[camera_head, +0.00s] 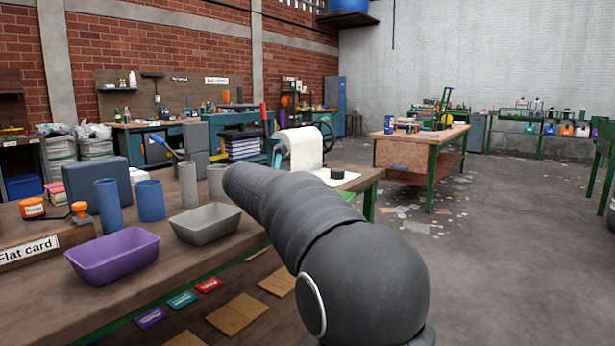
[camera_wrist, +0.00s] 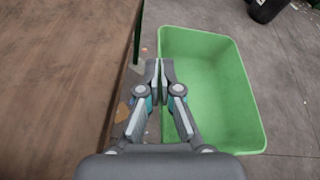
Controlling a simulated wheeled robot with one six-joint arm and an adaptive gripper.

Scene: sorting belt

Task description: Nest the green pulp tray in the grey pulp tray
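The green pulp tray (camera_wrist: 225,95) fills the right of the wrist view, seen from above, open side up and empty. My gripper (camera_wrist: 161,72) is shut on its left wall, one finger on each side of the rim. The tray hangs over the floor beside the bench. The grey pulp tray (camera_head: 207,223) sits upright and empty on the bench in the head view, left of my arm. My arm hides the gripper in the head view, and I cannot clearly make out the green tray there.
A purple tray (camera_head: 113,255) sits left of the grey tray. Blue cylinders (camera_head: 151,200) and a grey cylinder (camera_head: 188,185) stand behind. The bench top (camera_wrist: 60,80) shows bare in the wrist view. A paper roll (camera_head: 300,149) stands beyond my arm.

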